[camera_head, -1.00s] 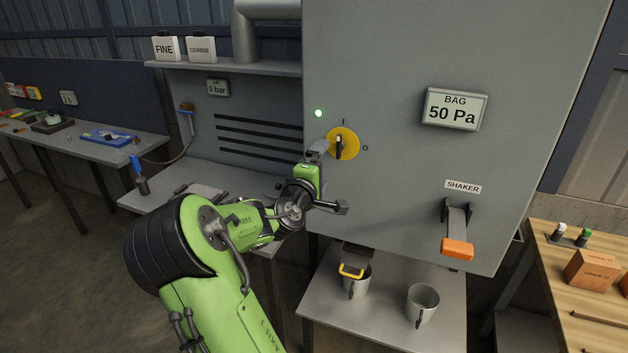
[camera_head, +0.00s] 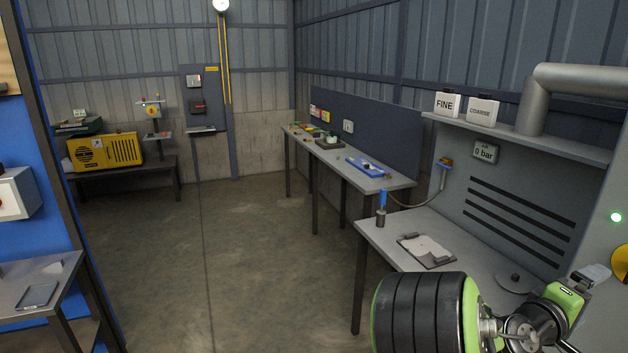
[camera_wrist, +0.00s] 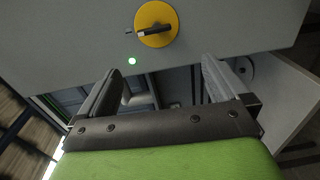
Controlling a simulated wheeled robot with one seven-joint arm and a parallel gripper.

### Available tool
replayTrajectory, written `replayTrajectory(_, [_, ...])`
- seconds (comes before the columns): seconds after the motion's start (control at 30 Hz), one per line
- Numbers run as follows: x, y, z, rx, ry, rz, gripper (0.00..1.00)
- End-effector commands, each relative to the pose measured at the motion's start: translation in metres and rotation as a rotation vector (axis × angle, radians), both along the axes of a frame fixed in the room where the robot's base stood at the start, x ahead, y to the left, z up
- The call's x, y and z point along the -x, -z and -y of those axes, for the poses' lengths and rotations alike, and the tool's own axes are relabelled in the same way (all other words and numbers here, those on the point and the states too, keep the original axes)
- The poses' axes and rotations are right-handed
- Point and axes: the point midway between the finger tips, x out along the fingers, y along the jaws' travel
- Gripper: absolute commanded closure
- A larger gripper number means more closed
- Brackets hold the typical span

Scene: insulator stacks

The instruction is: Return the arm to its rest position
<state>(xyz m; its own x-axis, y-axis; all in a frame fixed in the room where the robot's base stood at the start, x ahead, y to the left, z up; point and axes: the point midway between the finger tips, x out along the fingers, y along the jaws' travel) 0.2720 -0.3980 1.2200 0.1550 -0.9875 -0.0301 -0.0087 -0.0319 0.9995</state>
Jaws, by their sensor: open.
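My green arm and gripper (camera_head: 592,276) show at the lower right of the head view. The gripper is beside the grey cabinet with the yellow rotary switch (camera_head: 620,264), which is cut off by the frame edge. In the wrist view, my gripper (camera_wrist: 160,68) has its two grey fingers wide apart with nothing between them. The yellow switch (camera_wrist: 156,24) with its dark handle is beyond the fingertips and apart from them. A green light (camera_wrist: 132,61) is lit near it.
A grey bench (camera_head: 390,237) with a clipboard (camera_head: 427,251) stands left of my arm. A blue panel (camera_head: 38,130) stands at the far left. The floor (camera_head: 240,250) between is clear.

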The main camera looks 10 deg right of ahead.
Motion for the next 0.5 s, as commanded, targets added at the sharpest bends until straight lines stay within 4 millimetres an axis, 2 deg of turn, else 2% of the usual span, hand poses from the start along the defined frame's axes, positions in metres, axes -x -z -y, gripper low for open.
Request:
replayTrajectory(0.07, [0.002,0.018,-0.009,-0.137,0.004,0.109,0.0])
replayTrajectory(0.17, [-0.005,0.056,-0.05,-0.468,-0.004,0.323,0.0])
replayTrajectory(0.23, [-0.015,0.074,-0.099,-0.725,-0.028,0.444,0.0])
replayTrajectory(0.27, [-0.019,0.078,-0.123,-0.828,-0.044,0.48,0.0])
replayTrajectory(0.33, [-0.022,0.078,-0.183,-1.052,-0.087,0.527,0.0])
replayTrajectory(0.43, [-0.006,0.067,-0.269,-1.308,-0.161,0.506,0.0])
replayTrajectory(0.5, [0.018,0.059,-0.32,-1.425,-0.208,0.447,0.0])
